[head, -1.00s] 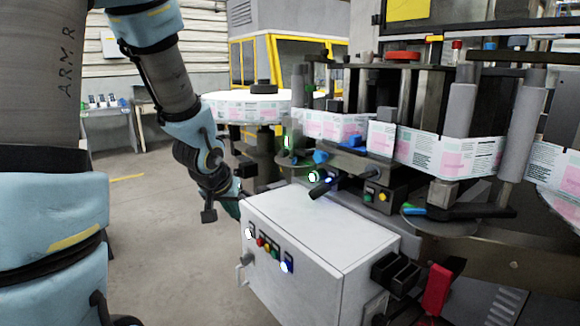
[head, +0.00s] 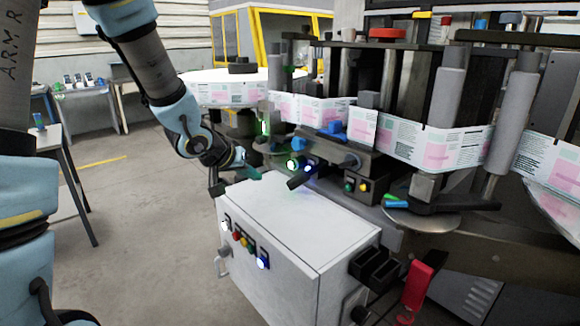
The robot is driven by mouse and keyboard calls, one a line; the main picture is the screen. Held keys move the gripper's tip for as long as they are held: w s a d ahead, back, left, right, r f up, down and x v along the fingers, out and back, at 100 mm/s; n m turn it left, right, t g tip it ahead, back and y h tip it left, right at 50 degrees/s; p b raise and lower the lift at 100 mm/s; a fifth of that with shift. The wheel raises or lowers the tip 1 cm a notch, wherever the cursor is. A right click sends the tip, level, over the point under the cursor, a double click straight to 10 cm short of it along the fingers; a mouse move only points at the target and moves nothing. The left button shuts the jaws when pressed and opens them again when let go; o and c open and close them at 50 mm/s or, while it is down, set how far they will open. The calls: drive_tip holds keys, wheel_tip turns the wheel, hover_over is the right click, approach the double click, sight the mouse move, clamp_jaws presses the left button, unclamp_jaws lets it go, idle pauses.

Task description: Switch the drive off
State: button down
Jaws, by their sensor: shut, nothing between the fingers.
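The white control box (head: 300,205) stands in front of the labeller. Its front panel carries lit white (head: 225,226) and blue (head: 263,262) controls at the two ends, with small red, yellow and green buttons (head: 243,239) between them. A grey handle (head: 222,262) sits lower on that face. I cannot tell which control is the drive's. My gripper (head: 254,174) is shut and empty over the far left edge of the box top, apart from the panel. Its fingertips are small and dark here.
The labeller with its printed label web (head: 430,148) stands behind the box. A black lever (head: 300,179) and a small button block (head: 357,187) are just beyond the box top. The floor (head: 140,220) at left is open.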

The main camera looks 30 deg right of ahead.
sight(293, 165)
drive_tip(key=d, duration=0.2)
drive_tip(key=d+b, duration=0.1)
drive_tip(key=d, duration=0.1)
drive_tip(key=w+d, duration=0.1)
drive_tip(key=d, duration=0.1)
drive_tip(key=shift+d+b, duration=0.2)
drive_tip(key=shift+b, duration=0.1)
drive_tip(key=shift+w+d, duration=0.25)
drive_tip(key=shift+d, duration=0.75)
idle(1.0)
drive_tip(key=shift+d, duration=0.25)
drive_tip(key=shift+w+d+p, duration=0.15)
drive_tip(key=shift+d+p, duration=0.15)
drive_tip(key=shift+d, duration=0.15)
idle(0.7)
drive_tip(key=shift+a, duration=0.85)
drive_tip(key=shift+a, duration=0.1)
